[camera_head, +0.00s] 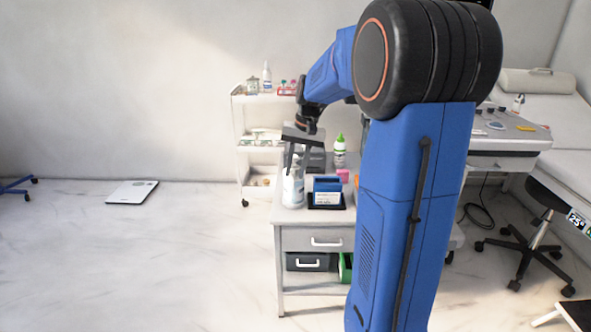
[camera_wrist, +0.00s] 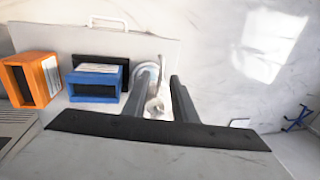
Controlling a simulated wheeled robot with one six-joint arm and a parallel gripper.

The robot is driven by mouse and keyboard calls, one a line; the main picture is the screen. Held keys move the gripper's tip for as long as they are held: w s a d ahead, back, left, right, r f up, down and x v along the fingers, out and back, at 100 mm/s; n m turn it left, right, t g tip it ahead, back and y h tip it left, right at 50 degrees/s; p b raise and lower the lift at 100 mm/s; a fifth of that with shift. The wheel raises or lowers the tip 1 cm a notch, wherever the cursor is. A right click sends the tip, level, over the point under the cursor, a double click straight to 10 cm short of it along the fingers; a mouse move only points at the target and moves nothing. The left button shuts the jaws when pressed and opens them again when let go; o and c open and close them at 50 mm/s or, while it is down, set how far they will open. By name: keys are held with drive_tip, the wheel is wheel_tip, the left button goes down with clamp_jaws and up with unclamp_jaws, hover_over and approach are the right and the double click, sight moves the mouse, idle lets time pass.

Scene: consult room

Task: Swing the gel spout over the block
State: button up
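The white gel bottle (camera_head: 293,190) stands upright near the front left of the small grey table, just left of the blue box. In the wrist view its pale pump top and spout (camera_wrist: 155,104) show between my fingers. My gripper (camera_head: 297,164) points down over the bottle. In the wrist view my gripper (camera_wrist: 160,100) is open, a finger on each side of the spout; I cannot tell whether either touches it. A small pink block (camera_head: 343,175) sits on the table behind the blue box. The wrist view does not show it.
The blue box (camera_head: 327,184) stands on a dark pad beside the bottle; an orange box (camera_wrist: 40,80) stands farther left in the wrist view. A green-capped bottle (camera_head: 339,152) is at the table's back. A white trolley (camera_head: 240,140) stands behind. The floor at left is mostly clear.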

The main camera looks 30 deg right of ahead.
clamp_jaws()
idle(1.5)
